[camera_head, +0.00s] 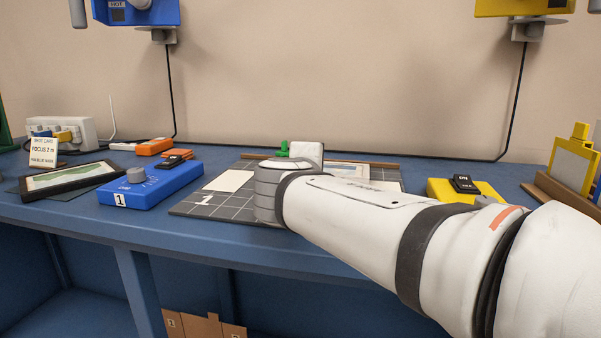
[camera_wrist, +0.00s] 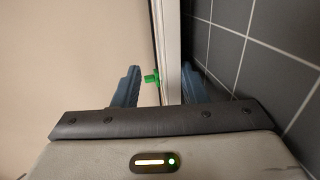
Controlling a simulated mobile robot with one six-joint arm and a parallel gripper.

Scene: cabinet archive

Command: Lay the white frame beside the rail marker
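In the head view my gripper is hidden behind my white wrist, over the grey gridded mat (camera_head: 205,207). In the wrist view my gripper (camera_wrist: 160,68) is open, its two dark blue fingers apart. A long white strip (camera_wrist: 172,30), possibly an edge of the white frame, runs between them and passes beside the right finger; the left finger is clear of it. A small green piece (camera_wrist: 152,78), likely the rail marker, sits between the fingers at the strip's left side. The green piece (camera_head: 283,149) also shows near the brown rail (camera_head: 380,164) behind the mat. A pale picture (camera_head: 352,172) lies partly hidden behind my arm.
A blue box marked 1 (camera_head: 150,187) stands left of the mat, with a dark-framed picture (camera_head: 68,178) farther left. A yellow box (camera_head: 447,188) stands right of the mat, partly behind my arm. A white card (camera_head: 229,181) lies on the mat. The wall is close behind.

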